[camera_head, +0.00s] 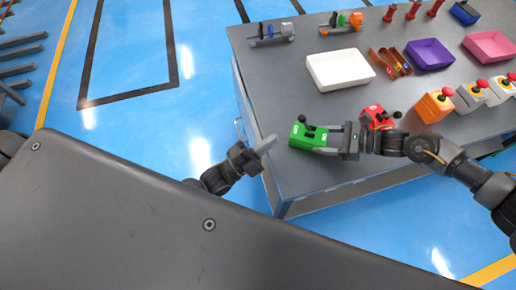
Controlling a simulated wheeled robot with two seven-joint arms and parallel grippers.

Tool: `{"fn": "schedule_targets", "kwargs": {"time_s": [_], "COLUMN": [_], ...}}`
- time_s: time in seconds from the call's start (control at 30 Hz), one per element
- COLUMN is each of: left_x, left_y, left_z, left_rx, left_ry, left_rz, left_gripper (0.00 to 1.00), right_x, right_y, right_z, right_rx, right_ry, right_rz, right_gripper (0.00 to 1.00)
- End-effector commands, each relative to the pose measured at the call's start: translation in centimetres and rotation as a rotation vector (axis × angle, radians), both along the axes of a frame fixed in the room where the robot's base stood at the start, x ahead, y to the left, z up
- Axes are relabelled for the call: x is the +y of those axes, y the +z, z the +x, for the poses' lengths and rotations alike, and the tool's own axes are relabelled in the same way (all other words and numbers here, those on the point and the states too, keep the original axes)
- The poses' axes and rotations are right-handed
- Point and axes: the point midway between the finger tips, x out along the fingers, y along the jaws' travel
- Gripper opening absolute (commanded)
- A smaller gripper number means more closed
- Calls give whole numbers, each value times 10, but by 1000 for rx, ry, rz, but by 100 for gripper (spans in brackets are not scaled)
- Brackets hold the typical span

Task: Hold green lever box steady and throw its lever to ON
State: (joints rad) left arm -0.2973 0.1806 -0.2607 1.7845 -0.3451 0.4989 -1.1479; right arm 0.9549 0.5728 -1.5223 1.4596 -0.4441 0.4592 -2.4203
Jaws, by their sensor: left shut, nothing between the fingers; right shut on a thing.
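The green lever box (307,138) sits near the left front edge of the grey table. Its dark lever with a black knob shows on top; I cannot tell which way it is thrown. My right gripper (330,139) comes from the right and is shut on the green lever box. My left gripper (270,143) is shut and empty, to the left of the green lever box and apart from it, by the table's left edge.
A red lever box (376,117) is just behind my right gripper. An orange button box (434,106) and grey ones stand to the right. A white tray (340,71), copper-coloured parts (390,62) and a purple tray (430,54) lie behind. Blue floor is left of the table (262,92).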

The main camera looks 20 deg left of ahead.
Motion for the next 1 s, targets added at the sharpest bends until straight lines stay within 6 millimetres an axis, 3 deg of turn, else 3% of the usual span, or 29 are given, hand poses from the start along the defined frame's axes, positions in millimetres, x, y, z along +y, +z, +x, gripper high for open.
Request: {"fn": "schedule_targets", "kwargs": {"time_s": [0.2, 0.4, 1.0], "left_x": [-25, -38, -43], "left_y": [15, 23, 26], "left_z": [32, 49, 54], "left_rx": [-2, -1, 0], "left_ry": [1, 1, 0], "left_rz": [-2, -1, 0], "left_gripper": [0, 0, 0], "right_x": [0, 0, -1], "right_y": [0, 0, -1], "right_z": [0, 0, 0], "right_rx": [0, 0, 0], "right_ry": [0, -1, -1], "right_rz": [-1, -1, -1], "right_gripper": [28, 28, 28]}}
